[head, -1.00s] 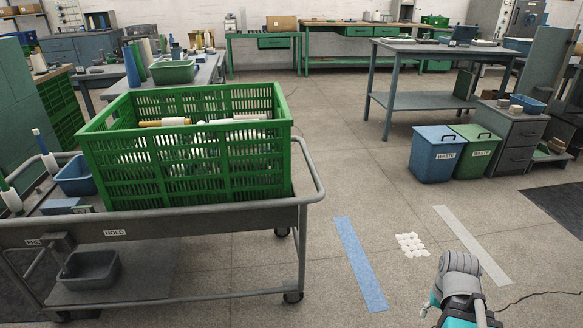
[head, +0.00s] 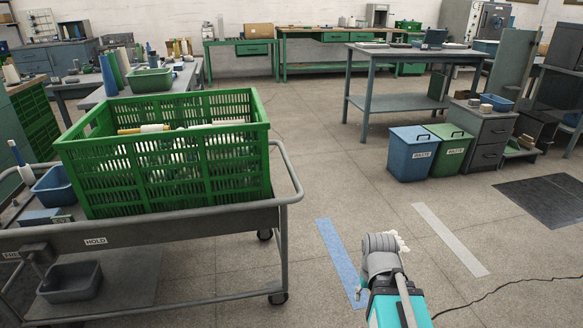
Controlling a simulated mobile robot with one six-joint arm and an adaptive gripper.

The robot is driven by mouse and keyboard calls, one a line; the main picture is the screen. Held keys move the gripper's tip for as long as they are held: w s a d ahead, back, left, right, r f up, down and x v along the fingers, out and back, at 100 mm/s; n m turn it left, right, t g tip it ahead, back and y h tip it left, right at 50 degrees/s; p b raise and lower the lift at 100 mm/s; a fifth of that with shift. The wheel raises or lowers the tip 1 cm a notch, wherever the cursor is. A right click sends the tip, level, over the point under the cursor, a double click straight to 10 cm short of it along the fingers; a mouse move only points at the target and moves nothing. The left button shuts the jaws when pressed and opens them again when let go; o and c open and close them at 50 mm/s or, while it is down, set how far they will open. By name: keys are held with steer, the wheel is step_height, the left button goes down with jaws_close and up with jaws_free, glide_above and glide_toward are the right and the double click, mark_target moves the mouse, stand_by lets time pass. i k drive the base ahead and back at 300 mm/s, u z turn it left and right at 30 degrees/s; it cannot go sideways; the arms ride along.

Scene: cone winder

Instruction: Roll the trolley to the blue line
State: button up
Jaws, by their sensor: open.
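The grey trolley (head: 205,232) stands at the left in the head view, labelled HOLD, with a tubular rail at its right end. It carries a large green crate (head: 165,178) of yarn cones and tubes. Its front right castor (head: 278,298) and another castor (head: 265,235) rest on the floor. The blue line (head: 340,262) is floor tape to the right of the trolley, with bare floor between them. My arm, grey and teal, rises at the lower right, overlapping the right edge of the blue line in the picture. No gripper fingers can be made out.
White patches (head: 401,240) on the floor are partly hidden by my arm. A white floor line (head: 450,238) lies farther right. A blue waste bin (head: 412,155) and green bin (head: 449,150) stand behind. A dark mat (head: 545,200) and a cable (head: 505,287) lie at right.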

mark_target(130, 249)
steer(key=u, duration=0.05)
steer(key=i, duration=1)
steer(key=z, duration=0.05)
